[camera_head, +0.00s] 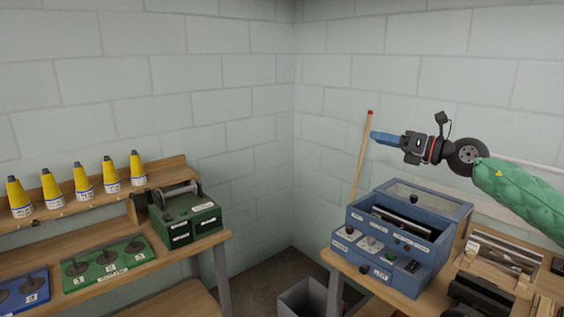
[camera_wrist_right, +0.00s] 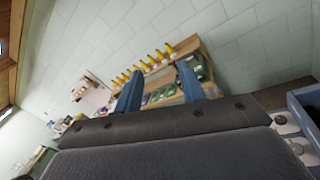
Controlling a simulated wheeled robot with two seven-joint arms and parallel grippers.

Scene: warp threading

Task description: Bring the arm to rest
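My right arm reaches in from the right in the head view. Its gripper (camera_head: 376,136) is held in the air above the blue machine and points left. In the right wrist view its two blue fingers (camera_wrist_right: 158,80) stand apart with nothing held between them. The fingers overlap in the head view, so the gap does not show there. My left arm and gripper are not in view.
A blue machine (camera_head: 340,246) stands on the right bench below the gripper. A wooden stick with a red tip (camera_head: 362,155) stands behind it. Yellow cones (camera_head: 83,180) and a green winder (camera_head: 180,236) are on the left bench. A grey bin (camera_head: 303,298) stands between the benches.

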